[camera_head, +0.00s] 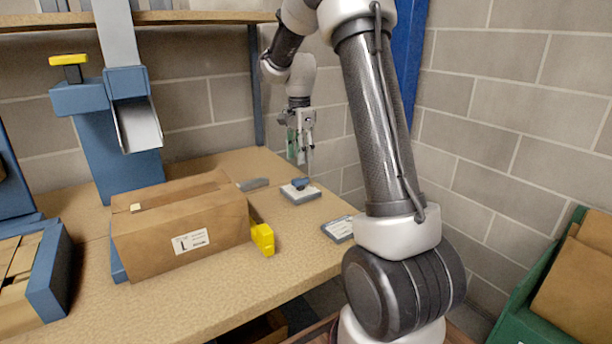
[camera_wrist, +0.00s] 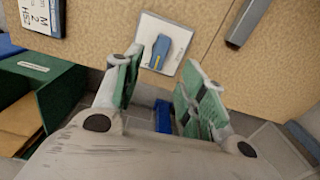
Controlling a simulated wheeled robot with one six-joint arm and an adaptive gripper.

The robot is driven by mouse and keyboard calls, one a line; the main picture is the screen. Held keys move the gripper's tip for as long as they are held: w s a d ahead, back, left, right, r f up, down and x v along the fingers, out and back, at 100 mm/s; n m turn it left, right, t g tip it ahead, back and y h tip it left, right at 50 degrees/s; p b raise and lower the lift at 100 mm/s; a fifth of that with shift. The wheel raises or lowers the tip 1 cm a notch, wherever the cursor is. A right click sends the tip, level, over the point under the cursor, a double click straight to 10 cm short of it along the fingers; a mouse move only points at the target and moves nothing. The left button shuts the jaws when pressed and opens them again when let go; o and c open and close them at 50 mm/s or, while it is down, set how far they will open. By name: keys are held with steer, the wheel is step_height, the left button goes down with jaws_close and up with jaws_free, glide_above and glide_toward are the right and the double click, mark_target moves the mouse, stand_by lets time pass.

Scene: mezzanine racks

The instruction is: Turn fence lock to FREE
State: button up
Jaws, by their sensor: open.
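The fence lock appears to be a blue knob (camera_head: 301,183) on a square pale plate (camera_head: 289,194) lying on the wooden bench. In the wrist view the blue knob (camera_wrist: 157,51) sits on the white plate (camera_wrist: 172,30), near the bench edge, its long shape slightly tilted. No FREE marking can be read. My gripper (camera_head: 300,158) points down above the plate, apart from it. In the wrist view my gripper (camera_wrist: 160,82) has its green-padded fingers spread, with nothing held between them and the knob beyond the tips.
A brown carton (camera_head: 180,228) stands left on the bench (camera_head: 200,300), with a yellow block (camera_head: 262,238) at its end. A grey bar (camera_head: 253,184) lies behind the knob. A labelled plate (camera_head: 338,229) lies at the right edge. A green bin (camera_head: 545,300) stands lower right.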

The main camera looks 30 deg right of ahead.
mark_target(300, 178)
steer(key=shift+s+f+m, duration=0.1)
steer(key=shift+f+m, duration=0.2)
steer(key=shift+f, duration=0.25)
step_height(300, 178, down, 7)
steer(key=shift+r, duration=0.15)
jaws_close()
